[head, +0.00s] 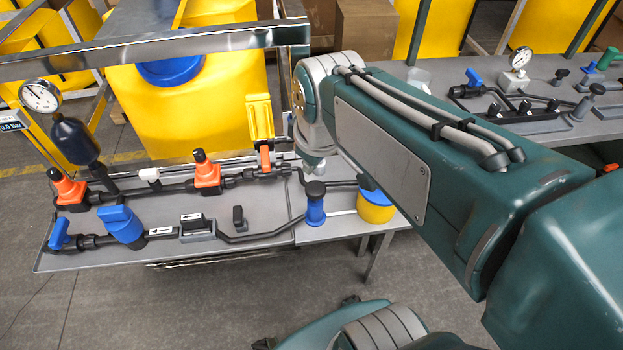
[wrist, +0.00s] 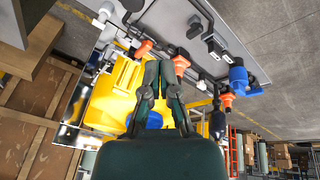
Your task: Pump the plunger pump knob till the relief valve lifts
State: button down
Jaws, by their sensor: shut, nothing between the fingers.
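The plunger pump (head: 315,211) is a small blue body with a round black knob (head: 315,188) on top, near the right end of the skid tray. Two orange valves with black caps stand on the back pipe, one mid-tray (head: 207,172) and one at the left (head: 67,188); which is the relief valve I cannot tell. They also show in the wrist view. My gripper (wrist: 159,64) is shut and empty in the wrist view, its fingers over the yellow tank and the orange parts. In the head view my arm hides its fingers; they look apart from the knob.
A pressure gauge (head: 40,96) stands at the left beside a dark vessel (head: 75,140). A steel rail (head: 170,43) crosses above the yellow tank (head: 190,110). A yellow pot (head: 376,208) sits right of the pump. Blue handles and piping line the tray's left.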

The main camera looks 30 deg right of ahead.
aim_at(315, 189)
jog(key=w+d+f+n+g, duration=0.3)
jog(key=w+d+f+n, duration=0.2)
jog(key=w+n, duration=0.4)
jog(key=shift+w+d+f+n+g, duration=0.3)
jog(key=shift+w+d+f, duration=0.05)
jog(key=shift+w+d, duration=0.05)
notch_tip(315, 189, down, 14)
dwell(0.3)
jog(key=shift+s+f, duration=0.1)
jog(key=shift+f, duration=1.5)
